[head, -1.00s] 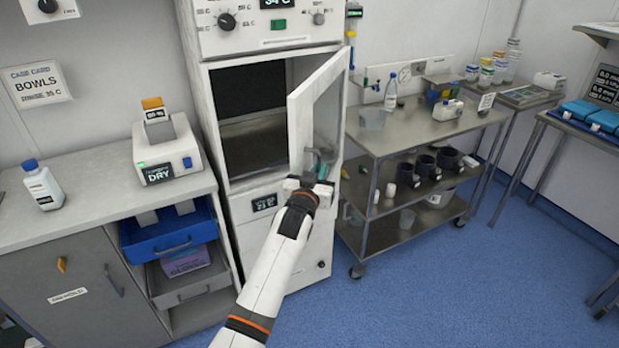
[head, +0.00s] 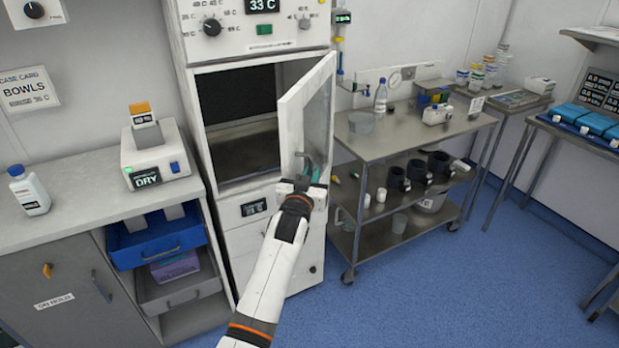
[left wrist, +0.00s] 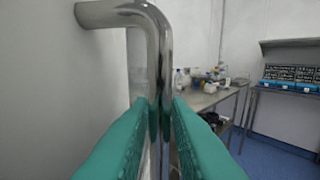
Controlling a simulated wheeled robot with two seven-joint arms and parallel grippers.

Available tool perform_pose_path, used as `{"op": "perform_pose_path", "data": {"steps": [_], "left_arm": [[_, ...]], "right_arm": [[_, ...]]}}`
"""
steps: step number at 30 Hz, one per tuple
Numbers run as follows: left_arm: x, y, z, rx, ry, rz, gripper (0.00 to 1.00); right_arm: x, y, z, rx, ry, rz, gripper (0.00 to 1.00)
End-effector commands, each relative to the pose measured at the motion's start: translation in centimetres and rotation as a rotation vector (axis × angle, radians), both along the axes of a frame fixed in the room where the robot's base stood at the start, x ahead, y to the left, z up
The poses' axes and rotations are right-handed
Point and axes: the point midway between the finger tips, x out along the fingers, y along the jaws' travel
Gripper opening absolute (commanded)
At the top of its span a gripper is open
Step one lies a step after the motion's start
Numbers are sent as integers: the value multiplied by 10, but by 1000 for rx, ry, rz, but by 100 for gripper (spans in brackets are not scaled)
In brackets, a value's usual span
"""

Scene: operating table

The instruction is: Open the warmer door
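The warmer (head: 265,215) is a tall white cabinet, and its door (head: 303,110) stands wide open with a window in it. The door swings out from the right side of the dark opening (head: 238,130). My left gripper (head: 308,174) is at the lower part of the door. In the left wrist view, its teal fingers (left wrist: 160,112) lie on both sides of the bent metal handle (left wrist: 155,45) and close on its upright bar. The handle's lower end is hidden by the fingers. My right gripper is not in view.
A steel trolley (head: 425,130) with bottles and dark cups stands close to the right of the door. A counter (head: 75,205) with a white device (head: 155,160) and open drawers (head: 165,240) is on the left. Blue floor (head: 430,300) is clear in front.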

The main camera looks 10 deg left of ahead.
Motion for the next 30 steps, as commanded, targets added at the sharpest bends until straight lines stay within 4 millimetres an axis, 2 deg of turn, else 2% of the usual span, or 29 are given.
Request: {"op": "perform_pose_path", "data": {"steps": [4,8,21,24,30], "left_arm": [[-6,1,-2,0,2,0,17],[-22,2,-3,-1,2,1,17],[-99,7,-3,-1,1,0,17],[-110,8,-2,0,0,0,17],[-118,8,-1,1,1,-1,17]], "right_arm": [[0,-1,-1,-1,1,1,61],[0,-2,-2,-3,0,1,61],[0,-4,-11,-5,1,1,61],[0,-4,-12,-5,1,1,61],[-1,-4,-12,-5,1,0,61]]}}
